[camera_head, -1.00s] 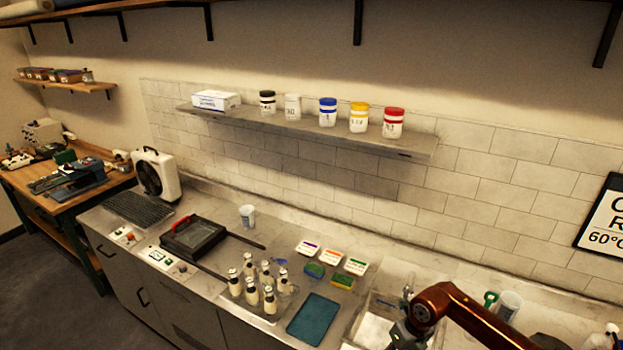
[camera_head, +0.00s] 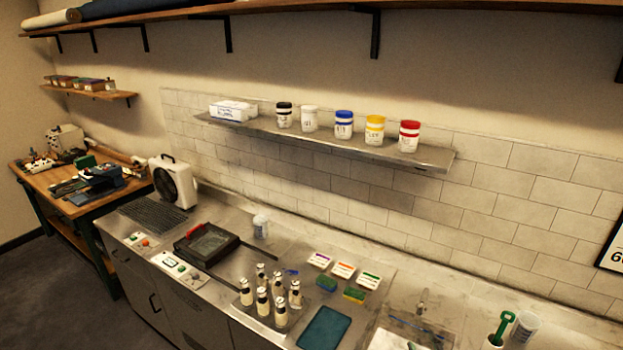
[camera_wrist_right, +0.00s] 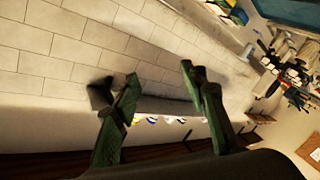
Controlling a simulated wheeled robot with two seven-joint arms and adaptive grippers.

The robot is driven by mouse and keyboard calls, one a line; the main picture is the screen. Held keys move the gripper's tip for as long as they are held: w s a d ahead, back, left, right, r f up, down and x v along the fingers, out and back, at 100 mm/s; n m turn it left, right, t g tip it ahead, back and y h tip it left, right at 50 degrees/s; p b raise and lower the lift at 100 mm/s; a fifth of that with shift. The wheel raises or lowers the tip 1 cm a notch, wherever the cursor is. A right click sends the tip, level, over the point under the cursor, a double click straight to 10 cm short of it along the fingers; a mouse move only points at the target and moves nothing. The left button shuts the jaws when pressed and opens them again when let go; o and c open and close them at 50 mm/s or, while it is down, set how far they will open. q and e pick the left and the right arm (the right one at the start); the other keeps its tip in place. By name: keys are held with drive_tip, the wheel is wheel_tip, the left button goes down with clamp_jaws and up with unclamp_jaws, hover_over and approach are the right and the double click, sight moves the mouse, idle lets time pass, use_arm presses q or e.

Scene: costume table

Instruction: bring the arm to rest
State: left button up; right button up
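My right gripper (camera_wrist_right: 159,75) shows in the right wrist view with its two dark green fingers spread apart and nothing between them. The tiled wall (camera_wrist_right: 70,45) lies beyond the fingers. In the head view my right arm does not show clearly over the counter. My left arm and gripper are in neither view.
The steel counter (camera_head: 255,340) carries several small bottles (camera_head: 263,300), a blue-green mat (camera_head: 323,328), a black framed tray (camera_head: 207,243), and a white cup (camera_head: 261,226). A green-handled tool (camera_head: 503,325) stands beside a clear cup (camera_head: 525,328). The wall shelf (camera_head: 330,145) holds several jars.

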drive_tip(key=s+d+f+m+g+h, duration=0.1)
drive_tip(key=s+d+f+m+g, duration=0.15)
drive_tip(key=s+f, duration=0.2)
drive_tip(key=s+d+f+m+g+h, duration=0.1)
drive_tip(key=s+d+f+m+g, duration=0.15)
drive_tip(key=f, duration=0.25)
drive_tip(key=s+f+m+g+y, duration=0.1)
drive_tip(key=s+f+g, duration=0.3)
drive_tip(key=s+f, duration=0.5)
drive_tip(key=s+f+m+g+y, duration=0.15)
drive_tip(key=s+f+g, duration=0.3)
drive_tip(key=s, duration=0.85)
wheel_tip(320, 180, down, 33)
drive_tip(key=s+a+b, duration=0.1)
drive_tip(key=b, duration=0.3)
drive_tip(key=s+f+g+b, duration=0.2)
drive_tip(key=s+f+b, duration=0.2)
drive_tip(key=s+f, duration=1.6)
wheel_tip(320, 180, down, 4)
drive_tip(key=shift+s+a+r+n, duration=0.1)
drive_tip(key=shift+s+a+n, duration=0.05)
drive_tip(key=shift+s+n, duration=0.3)
